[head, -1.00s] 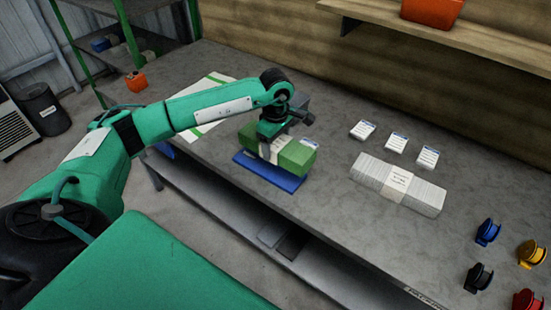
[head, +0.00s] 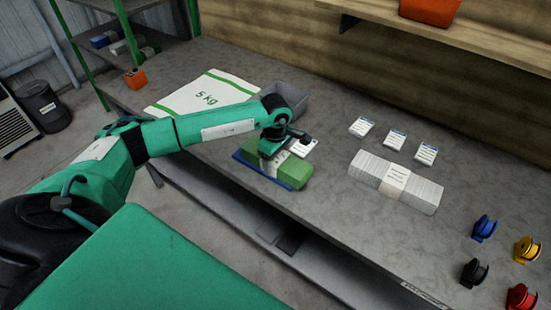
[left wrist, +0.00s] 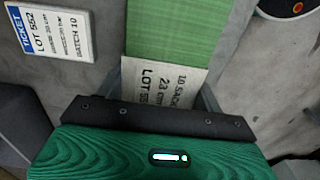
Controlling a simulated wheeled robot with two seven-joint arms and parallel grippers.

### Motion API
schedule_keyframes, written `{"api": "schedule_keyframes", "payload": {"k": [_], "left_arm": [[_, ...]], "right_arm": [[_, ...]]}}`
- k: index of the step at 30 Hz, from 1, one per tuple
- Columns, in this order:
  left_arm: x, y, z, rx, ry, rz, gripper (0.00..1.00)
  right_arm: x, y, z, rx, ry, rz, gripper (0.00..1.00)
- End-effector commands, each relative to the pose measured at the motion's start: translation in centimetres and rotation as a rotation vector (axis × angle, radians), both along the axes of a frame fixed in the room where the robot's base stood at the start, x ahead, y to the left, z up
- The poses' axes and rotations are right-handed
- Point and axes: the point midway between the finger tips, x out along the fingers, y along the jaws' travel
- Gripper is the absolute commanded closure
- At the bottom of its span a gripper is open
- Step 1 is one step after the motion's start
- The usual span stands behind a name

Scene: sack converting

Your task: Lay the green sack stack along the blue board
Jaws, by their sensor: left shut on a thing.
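The green sack stack (head: 291,174) with a pale paper band lies over the blue board (head: 258,173) on the grey bench. The stack hides most of the board; a blue strip shows along its near edge. My left gripper (head: 273,150) is shut on the stack around its band. In the left wrist view the green stack (left wrist: 175,35) runs away from the gripper, and its printed band (left wrist: 160,82) sits between the fingers. I cannot tell whether the stack touches the board. My right gripper is not in view.
A white ticket (head: 303,147) lies just beyond the stack. A grey bin (head: 291,101) and a large white 5 kg sack (head: 202,95) lie farther back. A banded white stack (head: 397,182), more tickets and coloured reels (head: 484,229) are to the right.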

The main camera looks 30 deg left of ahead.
Motion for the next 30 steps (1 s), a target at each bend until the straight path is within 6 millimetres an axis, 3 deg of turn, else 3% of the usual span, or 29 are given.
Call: {"api": "schedule_keyframes", "payload": {"k": [1, 4, 17, 22, 30], "left_arm": [[0.0, 0.0, -0.1, 0.0, 0.0, 0.0, 0.3], [0.0, 0.0, -0.1, 0.0, 0.0, 0.0, 0.1], [0.1, 0.0, 0.8, 0.0, -0.003, 0.0, 0.1], [0.2, 0.1, 4.0, 0.0, -0.007, 0.001, 0.1], [0.1, 0.0, 9.6, 0.0, -0.005, 0.0, 0.1]], "right_arm": [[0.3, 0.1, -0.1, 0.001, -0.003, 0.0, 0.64], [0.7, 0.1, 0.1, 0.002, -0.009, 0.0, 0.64], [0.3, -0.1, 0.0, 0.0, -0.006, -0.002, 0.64], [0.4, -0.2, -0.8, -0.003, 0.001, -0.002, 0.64], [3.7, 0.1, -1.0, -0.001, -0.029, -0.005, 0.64]]}}
